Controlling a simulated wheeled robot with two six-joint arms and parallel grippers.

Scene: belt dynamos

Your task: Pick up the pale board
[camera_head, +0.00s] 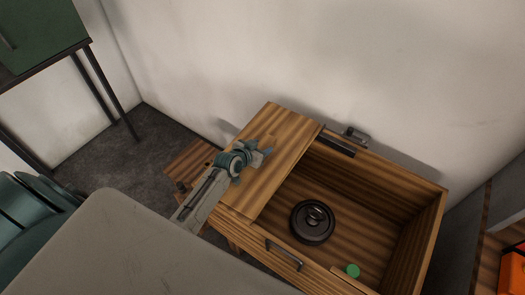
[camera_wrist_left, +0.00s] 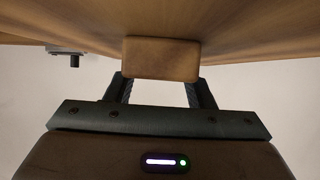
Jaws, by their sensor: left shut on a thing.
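The pale board shows in the left wrist view as a light brown wooden block (camera_wrist_left: 161,58) with rounded edges, seen end-on between the two fingers. My left gripper (camera_head: 260,155) is shut on it, above the wooden top at the left of the chest. In the head view a small tan end of the board (camera_head: 269,142) shows just beyond the fingertips; the rest is hidden or blends with the wood. I cannot tell whether the board touches the top. My right gripper is in neither view.
The striped wooden chest (camera_head: 437,225) is open on its right side. Inside lie a round dark lidded thing (camera_head: 312,222) and a small green thing (camera_head: 352,270). A dark handle (camera_head: 284,256) is on its front. The wall is close behind.

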